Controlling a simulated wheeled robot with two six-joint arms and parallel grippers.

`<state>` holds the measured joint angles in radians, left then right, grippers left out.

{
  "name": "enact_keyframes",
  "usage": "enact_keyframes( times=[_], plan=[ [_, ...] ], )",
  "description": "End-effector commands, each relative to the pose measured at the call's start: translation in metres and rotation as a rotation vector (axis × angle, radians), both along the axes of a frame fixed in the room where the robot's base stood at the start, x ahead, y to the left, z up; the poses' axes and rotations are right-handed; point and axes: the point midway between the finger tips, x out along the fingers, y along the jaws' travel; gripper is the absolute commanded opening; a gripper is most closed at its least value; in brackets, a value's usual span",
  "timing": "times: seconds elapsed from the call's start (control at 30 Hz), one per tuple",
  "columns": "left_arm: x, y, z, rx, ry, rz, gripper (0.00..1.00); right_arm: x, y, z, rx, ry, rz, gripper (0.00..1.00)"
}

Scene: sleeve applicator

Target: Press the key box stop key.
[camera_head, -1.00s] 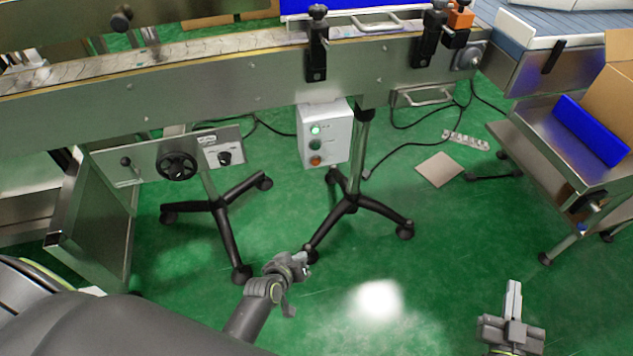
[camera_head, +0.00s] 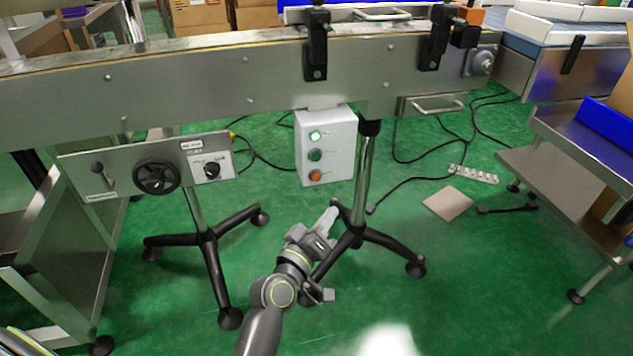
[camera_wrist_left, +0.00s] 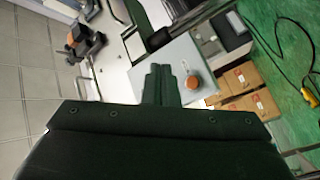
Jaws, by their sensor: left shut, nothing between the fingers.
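The key box (camera_head: 343,150) is a pale grey box below the conveyor rail. Its front has a lit green key (camera_head: 315,135) on top, a darker green key (camera_head: 316,155) in the middle and an orange-red key (camera_head: 316,176) at the bottom. The labels are too small to read. My left gripper (camera_head: 329,216) is shut and empty, below the box and apart from it in the head view. In the left wrist view, the shut fingers (camera_wrist_left: 160,84) point toward the box (camera_wrist_left: 180,62), with the orange key (camera_wrist_left: 193,82) to their right. My right gripper is out of view.
The conveyor (camera_head: 190,82) runs above the box. A panel with a black handwheel (camera_head: 156,177) stands at left. A black-footed stand leg (camera_head: 361,180) is right of the box. Cables and a power strip (camera_head: 474,174) lie on the green floor at right.

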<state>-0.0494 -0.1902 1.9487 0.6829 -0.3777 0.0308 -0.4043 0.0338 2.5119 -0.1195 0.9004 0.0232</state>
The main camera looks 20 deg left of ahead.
Motion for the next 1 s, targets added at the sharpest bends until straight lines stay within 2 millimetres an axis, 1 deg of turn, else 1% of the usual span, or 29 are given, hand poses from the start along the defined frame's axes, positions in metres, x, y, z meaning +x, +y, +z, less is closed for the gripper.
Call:
enact_keyframes(
  times=[0.17, 0.27, 0.37, 0.53, 0.7, 0.9, 1.0],
  plan=[
    [0.001, 0.001, 0.000, 0.002, 0.001, 0.000, 0.00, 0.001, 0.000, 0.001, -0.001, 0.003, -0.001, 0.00],
    [0.006, 0.004, 0.001, 0.003, 0.001, 0.000, 0.00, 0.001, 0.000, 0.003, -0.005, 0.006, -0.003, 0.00],
    [0.015, 0.010, 0.002, 0.006, 0.002, -0.001, 0.00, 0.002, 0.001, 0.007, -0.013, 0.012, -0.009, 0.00],
    [0.036, 0.024, 0.002, 0.007, 0.001, 0.000, 0.00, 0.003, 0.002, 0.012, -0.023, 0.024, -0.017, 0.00],
    [0.055, 0.037, -0.001, 0.004, 0.002, 0.000, 0.00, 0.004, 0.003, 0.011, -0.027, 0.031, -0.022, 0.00],
    [0.069, 0.046, -0.001, 0.003, 0.001, 0.000, 0.00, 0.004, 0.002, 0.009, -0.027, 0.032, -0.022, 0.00],
    [0.072, 0.049, -0.001, 0.001, 0.002, 0.001, 0.00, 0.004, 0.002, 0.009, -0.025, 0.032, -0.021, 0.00]
  ],
)
